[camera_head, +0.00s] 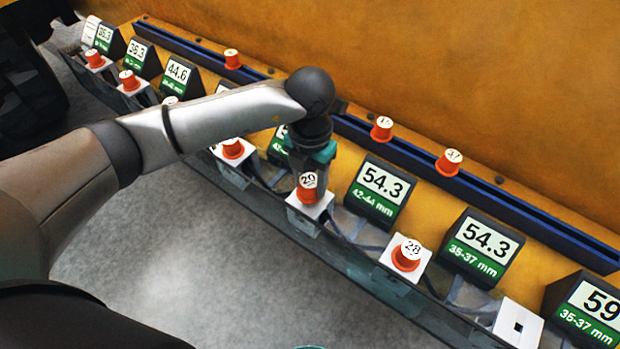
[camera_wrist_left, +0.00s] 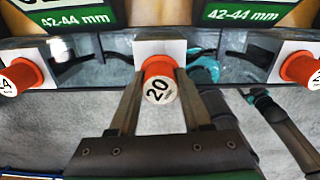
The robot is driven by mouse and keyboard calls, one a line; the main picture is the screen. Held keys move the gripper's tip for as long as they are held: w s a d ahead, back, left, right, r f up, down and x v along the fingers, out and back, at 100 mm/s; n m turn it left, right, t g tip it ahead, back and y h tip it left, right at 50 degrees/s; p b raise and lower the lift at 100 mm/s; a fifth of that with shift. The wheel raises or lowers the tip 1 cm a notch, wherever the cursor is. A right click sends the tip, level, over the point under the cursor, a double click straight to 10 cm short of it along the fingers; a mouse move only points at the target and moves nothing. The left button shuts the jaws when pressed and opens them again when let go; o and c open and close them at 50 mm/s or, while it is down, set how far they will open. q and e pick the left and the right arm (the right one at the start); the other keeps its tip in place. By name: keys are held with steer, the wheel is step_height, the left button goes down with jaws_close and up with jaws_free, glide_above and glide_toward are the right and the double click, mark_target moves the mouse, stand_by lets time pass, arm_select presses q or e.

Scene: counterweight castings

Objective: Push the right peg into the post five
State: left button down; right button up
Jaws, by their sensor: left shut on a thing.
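My left gripper (camera_head: 308,183) is shut on an orange peg (camera_wrist_left: 160,70) marked 20, with a finger on each side of it in the left wrist view. The peg also shows in the head view (camera_head: 307,193). It stands at the white top plate of a post (camera_wrist_left: 150,47), below the fingers in the head view. Its lower end meets the plate; how deep it sits is hidden. A teal and dark part of my right arm, perhaps the right gripper (camera_wrist_left: 257,96), shows in the left wrist view, too small to read its fingers.
Neighbouring posts carry orange pegs, such as 28 (camera_head: 407,255). A post at the lower right (camera_head: 517,325) has an empty square hole. Angled signs (camera_head: 380,192) stand behind the posts. A blue rail (camera_head: 480,200) holds loose-standing pegs (camera_head: 449,162). Grey floor lies in front.

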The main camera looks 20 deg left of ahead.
mark_target(310, 179)
arm_select(q)
steer(key=shift+f+b, duration=0.9)
steer(key=shift+f, duration=0.2)
steer(key=shift+c, duration=1.4)
jaws_free()
step_height(310, 179, up, 15)
steer(key=shift+r, duration=0.1)
